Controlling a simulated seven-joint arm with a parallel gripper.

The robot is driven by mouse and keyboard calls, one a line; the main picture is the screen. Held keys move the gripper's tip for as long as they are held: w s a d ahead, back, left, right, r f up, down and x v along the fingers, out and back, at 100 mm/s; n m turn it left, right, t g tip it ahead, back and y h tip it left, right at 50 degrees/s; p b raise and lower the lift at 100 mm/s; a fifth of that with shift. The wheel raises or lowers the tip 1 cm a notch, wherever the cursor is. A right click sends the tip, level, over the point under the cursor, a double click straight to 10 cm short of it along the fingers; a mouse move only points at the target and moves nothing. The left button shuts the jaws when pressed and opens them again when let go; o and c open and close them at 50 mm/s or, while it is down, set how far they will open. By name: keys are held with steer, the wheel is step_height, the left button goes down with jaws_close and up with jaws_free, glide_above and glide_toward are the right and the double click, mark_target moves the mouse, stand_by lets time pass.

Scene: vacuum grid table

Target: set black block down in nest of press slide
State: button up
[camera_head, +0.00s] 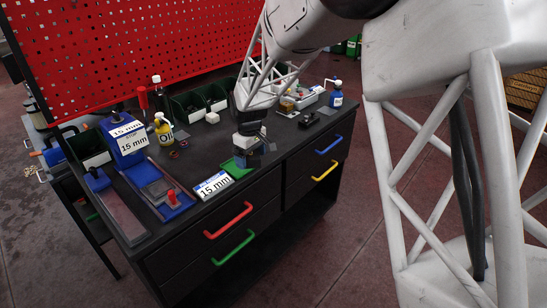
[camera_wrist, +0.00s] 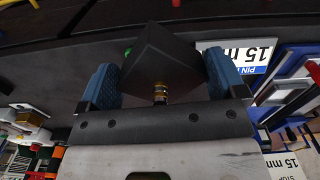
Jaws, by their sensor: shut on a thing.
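My gripper (camera_head: 254,158) is shut on the black block (camera_wrist: 165,60), which sits tilted between its two blue finger pads in the wrist view. In the head view the fingers hang over the green mat (camera_head: 235,171) near the table's front edge, and the block is hard to make out among them. The press (camera_head: 126,142) is blue with "15 mm" labels and stands at the left of the table. Its slide (camera_head: 172,212) reaches toward the front, with a grey plate (camera_head: 156,189) and a red knob (camera_head: 173,197) on it. My gripper is well to the right of the slide, apart from it.
A "15 mm" sign (camera_head: 213,185) lies between slide and green mat; it also shows in the wrist view (camera_wrist: 248,55). A yellow bottle (camera_head: 163,131) and green bins (camera_head: 198,105) stand behind. A blue bottle (camera_head: 336,95) stands at the right. Dark tabletop between is mostly clear.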

mark_target(160, 189)
steer(key=a+n, duration=0.1)
steer(key=a, duration=0.3)
steer(key=s+a+n, duration=0.1)
steer(key=a, duration=0.4)
steer(key=a+n, duration=0.1)
steer(key=a, duration=0.3)
steer(key=shift+s+a+r+n, duration=0.15)
steer(key=shift+a+r+n, duration=0.2)
steer(key=shift+n, duration=0.05)
steer(key=s+a+n, duration=0.1)
steer(key=a, duration=0.4)
steer(key=s+a+n, duration=0.2)
steer(key=a, duration=0.3)
steer(key=s+a+n, duration=0.1)
steer(key=s+a, duration=0.1)
steer(key=a, duration=0.4)
steer(key=shift+r, duration=0.35)
steer(key=shift+f, duration=0.1)
steer(key=shift+f, duration=2)
steer(key=shift+f, duration=0.85)
steer(key=o, duration=0.8)
steer(key=shift+r, duration=3.95)
